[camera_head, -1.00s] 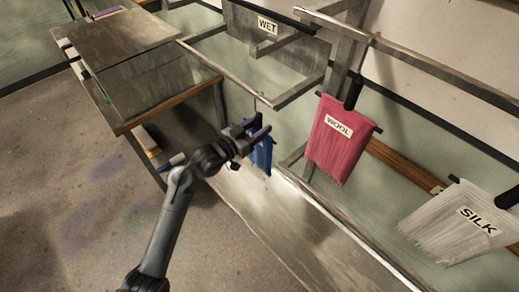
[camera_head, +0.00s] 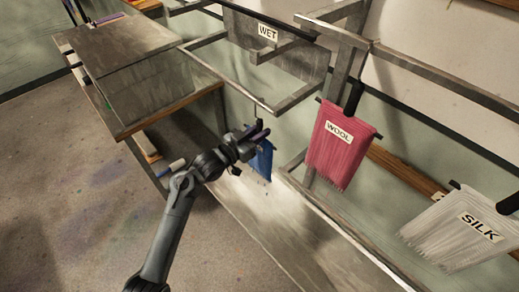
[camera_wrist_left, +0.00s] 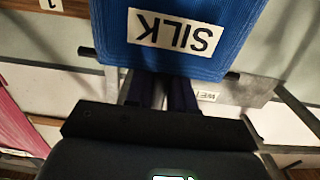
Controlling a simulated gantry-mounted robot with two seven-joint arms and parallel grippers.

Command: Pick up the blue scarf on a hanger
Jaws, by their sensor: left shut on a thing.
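The blue scarf (camera_head: 262,163) hangs from a dark hanger below the front corner of the metal rail frame. In the left wrist view the scarf (camera_wrist_left: 190,62) fills the top, with an upside-down SILK label, and dark hanger bar ends stick out on both sides. My left gripper (camera_head: 257,137) is at the scarf's top. In the left wrist view its fingers (camera_wrist_left: 166,92) are shut on the hanger by the scarf's top edge. I cannot tell whether the hook touches the rail. My right gripper is not in view.
A metal rail frame (camera_head: 232,77) with a WET sign (camera_head: 268,32) is just above and behind the gripper. A pink WOOL scarf (camera_head: 341,150) and a white SILK scarf (camera_head: 455,230) hang to the right. A table (camera_head: 150,88) stands at left, and a low metal surface (camera_head: 285,232) lies below.

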